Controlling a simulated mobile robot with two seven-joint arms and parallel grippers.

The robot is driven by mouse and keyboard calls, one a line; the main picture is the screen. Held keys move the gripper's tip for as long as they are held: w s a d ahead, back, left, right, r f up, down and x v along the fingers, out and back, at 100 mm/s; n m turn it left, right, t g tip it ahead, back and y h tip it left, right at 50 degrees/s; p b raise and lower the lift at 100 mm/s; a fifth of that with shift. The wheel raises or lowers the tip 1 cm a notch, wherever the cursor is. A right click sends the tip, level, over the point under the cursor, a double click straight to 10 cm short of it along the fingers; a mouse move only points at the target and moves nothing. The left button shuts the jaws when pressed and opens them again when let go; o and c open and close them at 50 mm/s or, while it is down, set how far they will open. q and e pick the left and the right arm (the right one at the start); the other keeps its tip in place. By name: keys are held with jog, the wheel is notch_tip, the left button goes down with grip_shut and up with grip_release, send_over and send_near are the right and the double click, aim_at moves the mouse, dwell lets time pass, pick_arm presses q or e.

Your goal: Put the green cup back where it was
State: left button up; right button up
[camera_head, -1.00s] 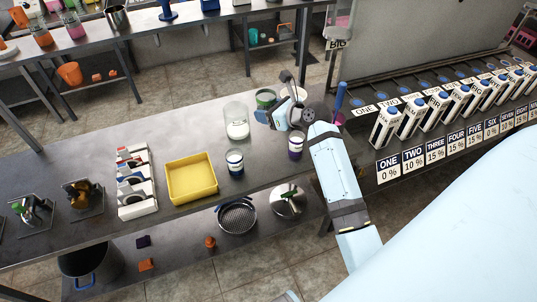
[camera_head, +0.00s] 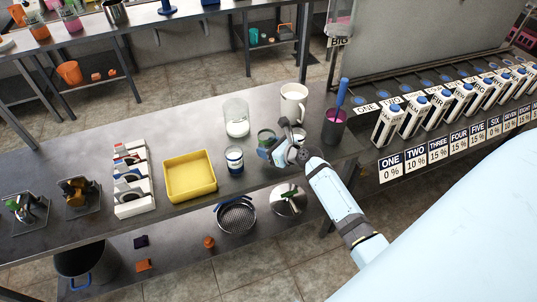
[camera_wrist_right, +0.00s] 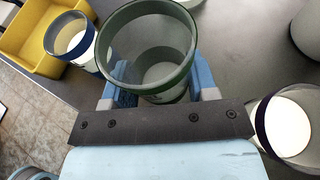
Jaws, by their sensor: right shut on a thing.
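The green cup (camera_head: 265,137) is a clear cup with a green rim, near the table's front edge, right of the blue-rimmed cup (camera_head: 235,158). My right gripper (camera_head: 275,149) is shut on the green cup, which stands upright between its blue fingers in the right wrist view (camera_wrist_right: 150,50). The cup's base is largely hidden by the gripper, and I cannot tell whether it touches the table. A dark-rimmed cup with white contents (camera_wrist_right: 288,125) is close on the right in the wrist view. My left gripper is not in view.
A yellow tray (camera_head: 190,178) lies left of the blue-rimmed cup. Behind the green cup are a clear jar with white contents (camera_head: 236,120), a white mug (camera_head: 293,103) and a dark cup with a blue-handled tool (camera_head: 334,125). Labelled cartons (camera_head: 388,128) stand at the right.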

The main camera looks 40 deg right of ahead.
notch_tip(320, 180, down, 3)
jog(key=shift+f+b, duration=0.15)
jog(key=shift+b, duration=0.15)
jog(key=o, duration=1)
jog(key=shift+f, duration=0.1)
